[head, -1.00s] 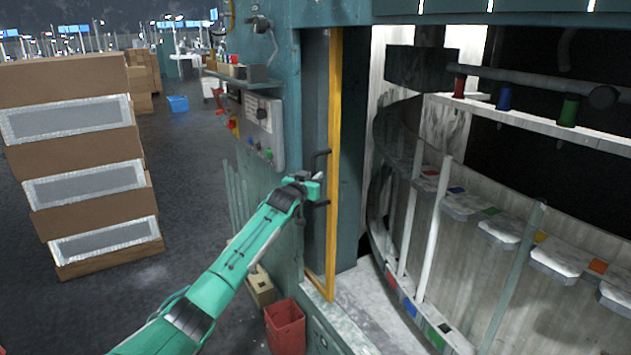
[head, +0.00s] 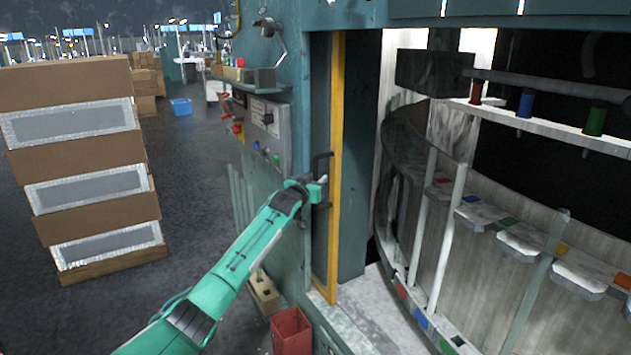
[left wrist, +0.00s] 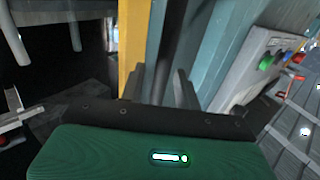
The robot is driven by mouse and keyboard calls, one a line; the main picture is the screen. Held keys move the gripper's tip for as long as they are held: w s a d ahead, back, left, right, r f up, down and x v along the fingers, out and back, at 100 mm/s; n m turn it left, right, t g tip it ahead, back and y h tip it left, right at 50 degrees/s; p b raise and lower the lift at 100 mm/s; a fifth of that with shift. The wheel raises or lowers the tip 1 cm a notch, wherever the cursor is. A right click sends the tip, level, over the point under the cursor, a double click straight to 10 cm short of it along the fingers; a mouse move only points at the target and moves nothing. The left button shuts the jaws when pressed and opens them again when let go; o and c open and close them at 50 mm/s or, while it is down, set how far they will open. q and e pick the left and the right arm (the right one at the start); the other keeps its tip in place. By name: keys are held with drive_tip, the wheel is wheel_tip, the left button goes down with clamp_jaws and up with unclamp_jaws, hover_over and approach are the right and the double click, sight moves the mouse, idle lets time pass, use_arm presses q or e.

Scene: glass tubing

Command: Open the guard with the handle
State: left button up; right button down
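The guard shows as a tall, narrow panel edged by a yellow upright (head: 335,170) in the machine's teal frame. A black bracket-shaped handle (head: 321,165) sticks out from its left side. My left gripper (head: 318,190) is at the lower part of this handle. In the left wrist view, the dark handle bar (left wrist: 170,45) runs between the two fingers of my left gripper (left wrist: 165,88), which appear closed around it. The yellow edge (left wrist: 131,45) stands just left of the bar. The fingertips are partly hidden in the head view. My right gripper is not in view.
A control panel (head: 265,128) with buttons is on the teal wall to the left. A red bin (head: 290,332) stands on the floor below. Stacked cartons (head: 75,85) stand far left. Inside the machine, a curved carousel (head: 420,150) carries upright rods.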

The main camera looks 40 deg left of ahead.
use_arm(q)
drive_tip(key=s+d+b, duration=0.2)
drive_tip(key=s+b, duration=0.2)
drive_tip(key=s, duration=0.9)
drive_tip(key=shift+s+d+b, duration=0.25)
drive_tip(key=shift+d+b, duration=0.15)
